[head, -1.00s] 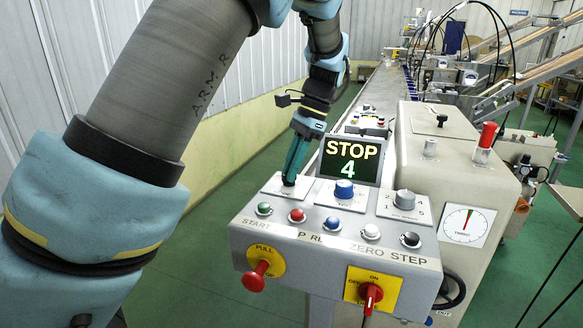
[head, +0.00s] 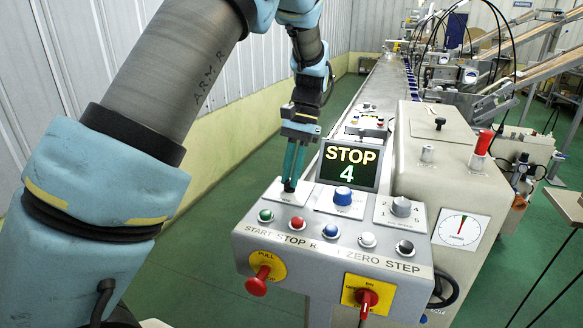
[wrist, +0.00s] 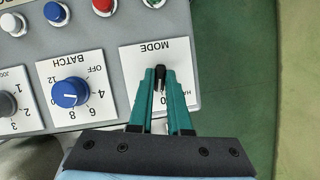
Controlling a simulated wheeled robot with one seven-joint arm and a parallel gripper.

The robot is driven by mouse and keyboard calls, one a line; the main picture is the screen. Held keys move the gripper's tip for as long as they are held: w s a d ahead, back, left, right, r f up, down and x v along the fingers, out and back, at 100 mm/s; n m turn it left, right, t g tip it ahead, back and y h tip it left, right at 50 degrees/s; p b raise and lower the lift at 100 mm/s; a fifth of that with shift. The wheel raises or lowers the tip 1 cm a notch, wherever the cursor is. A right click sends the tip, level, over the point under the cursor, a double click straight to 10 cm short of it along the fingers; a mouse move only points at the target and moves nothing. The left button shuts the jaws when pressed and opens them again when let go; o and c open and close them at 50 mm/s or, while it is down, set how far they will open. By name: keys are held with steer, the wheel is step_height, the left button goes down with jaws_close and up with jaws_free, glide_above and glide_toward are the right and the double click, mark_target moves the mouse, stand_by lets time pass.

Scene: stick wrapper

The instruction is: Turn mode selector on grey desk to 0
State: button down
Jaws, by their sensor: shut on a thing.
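The mode selector is a small black knob (wrist: 159,75) on a white plate (wrist: 136,60) marked MODE, upside down in the wrist view. A 0 is printed on the plate, between the fingers. In the head view the plate (head: 300,198) is at the back left of the grey desk (head: 330,262). My gripper (wrist: 160,72) has its two green fingers on either side of the knob, shut on it. In the head view my gripper (head: 290,182) points down at the plate. The fingers partly hide the scale, so the setting cannot be told.
The blue BATCH knob (wrist: 69,92) is beside the plate. Coloured push buttons, among them a red one (head: 297,223), line the front edge. A red pull knob (head: 257,281) and red switch (head: 367,299) project below. A display (head: 349,163) reads STOP 4.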

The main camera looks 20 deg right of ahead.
steer(key=shift+w+n+g+h+p, duration=0.1)
steer(key=shift+n+g+h+p, duration=0.25)
steer(key=shift+n, duration=0.85)
steer(key=c, duration=0.9)
jaws_free()
steer(key=shift+o, duration=0.2)
steer(key=b+v, duration=0.2)
steer(key=v, duration=0.8)
steer(key=shift+r, duration=0.4)
steer(key=shift+w+d, duration=0.1)
